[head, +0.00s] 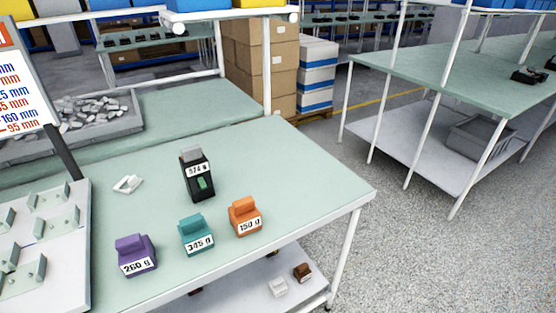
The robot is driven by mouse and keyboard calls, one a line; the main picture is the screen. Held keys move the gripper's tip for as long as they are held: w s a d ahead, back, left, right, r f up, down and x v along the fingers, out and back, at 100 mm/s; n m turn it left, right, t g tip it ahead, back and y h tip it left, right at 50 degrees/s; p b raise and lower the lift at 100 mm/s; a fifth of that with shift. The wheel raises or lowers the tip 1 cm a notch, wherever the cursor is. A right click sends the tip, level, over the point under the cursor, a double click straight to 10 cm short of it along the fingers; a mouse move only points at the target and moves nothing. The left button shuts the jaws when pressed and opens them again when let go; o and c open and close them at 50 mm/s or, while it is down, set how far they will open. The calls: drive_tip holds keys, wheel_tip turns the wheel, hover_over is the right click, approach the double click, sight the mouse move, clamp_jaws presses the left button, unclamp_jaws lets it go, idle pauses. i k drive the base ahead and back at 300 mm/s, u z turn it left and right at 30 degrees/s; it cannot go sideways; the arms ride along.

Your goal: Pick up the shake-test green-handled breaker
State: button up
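A black breaker (205,189) with a small green handle on its front stands upright on the pale green table. My gripper is not in view.
A purple block (135,251), a teal block (196,232) and an orange block (245,214), each labelled in grams, stand in front of the breaker. A small white part (127,184) lies left. A white fixture board (70,250) fills the left edge. The table's right side is clear.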

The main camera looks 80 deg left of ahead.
sight(195, 166)
drive_tip(key=z, duration=0.65)
drive_tip(key=i, duration=0.25)
drive_tip(key=u, duration=2.4)
drive_tip(key=i, duration=0.15)
drive_tip(key=u, duration=2.25)
drive_tip(key=i, duration=1)
drive_tip(key=z, duration=0.2)
drive_tip(key=k, duration=0.7)
